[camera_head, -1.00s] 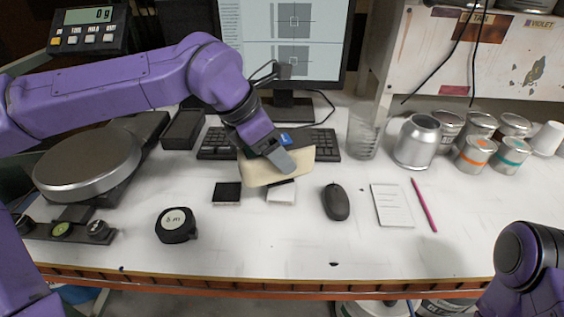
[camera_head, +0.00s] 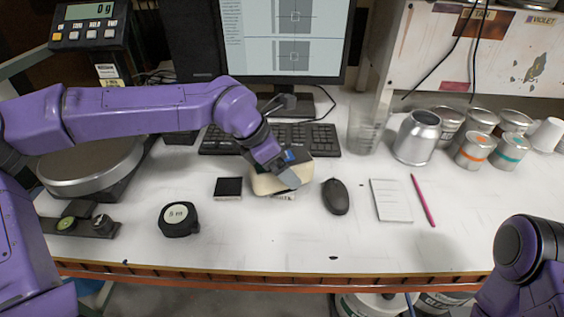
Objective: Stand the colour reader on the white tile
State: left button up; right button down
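The colour reader (camera_head: 264,184) is a cream, rounded block with a dark top and a small blue screen. My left gripper (camera_head: 288,177) comes down on it from above and is shut on it; the fingers partly cover it. The reader looks roughly upright over the white tile (camera_head: 286,197). Only a thin front strip of the tile with lettering shows; the reader hides the rest. I cannot tell whether the reader touches the tile. A black tile (camera_head: 228,188) lies just left of it. My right arm shows at the lower right, but its gripper is out of view.
A keyboard (camera_head: 324,140) lies close behind the reader, below a monitor. A black mouse (camera_head: 335,197) is close on the right, then a notepad (camera_head: 391,200) and a pink pencil (camera_head: 423,201). The front middle of the bench is clear.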

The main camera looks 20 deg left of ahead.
pick_arm(q)
jog(key=shift+r, duration=0.1)
jog(key=v, duration=1.2)
